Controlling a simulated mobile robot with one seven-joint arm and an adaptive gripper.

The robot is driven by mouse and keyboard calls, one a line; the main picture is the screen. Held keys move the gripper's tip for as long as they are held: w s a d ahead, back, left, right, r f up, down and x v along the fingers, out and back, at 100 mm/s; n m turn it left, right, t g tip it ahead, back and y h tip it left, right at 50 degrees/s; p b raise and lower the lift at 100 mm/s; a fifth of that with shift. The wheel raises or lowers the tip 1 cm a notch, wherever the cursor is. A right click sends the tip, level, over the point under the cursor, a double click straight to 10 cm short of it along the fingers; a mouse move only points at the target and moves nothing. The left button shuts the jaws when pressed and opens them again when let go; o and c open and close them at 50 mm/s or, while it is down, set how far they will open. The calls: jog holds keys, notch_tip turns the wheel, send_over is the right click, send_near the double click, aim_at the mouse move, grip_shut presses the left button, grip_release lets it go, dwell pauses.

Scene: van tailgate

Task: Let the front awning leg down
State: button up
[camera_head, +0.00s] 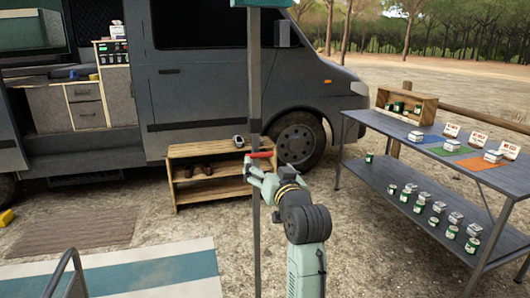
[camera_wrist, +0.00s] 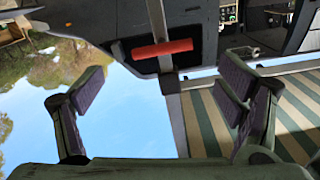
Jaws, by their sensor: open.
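The front awning leg (camera_head: 254,95) is a grey upright post with a red cross handle (camera_head: 261,155) partway up. The leg's top meets a teal awning part, and its lower end is not clearly visible. My gripper (camera_head: 256,177) is beside the leg, just below the red handle in the head view. In the wrist view, my gripper (camera_wrist: 165,85) is open, with its two fingers wide apart. The red handle (camera_wrist: 162,48) and the leg (camera_wrist: 157,22) show beyond the gap between the fingers. Nothing is held, and I see no clear contact.
The grey van (camera_head: 210,95) stands behind the leg, with a wooden shoe rack (camera_head: 213,158) in front of it. A long metal table (camera_head: 430,145) with jars and cards is at the right. A striped mat (camera_head: 160,275) and a chair frame (camera_head: 65,270) are at the lower left.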

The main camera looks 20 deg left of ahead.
aim_at(261, 156)
jog(key=p+x, duration=0.1)
jog(key=x, duration=0.8)
jog(key=shift+p, duration=0.4)
jog(key=shift+c, duration=0.2)
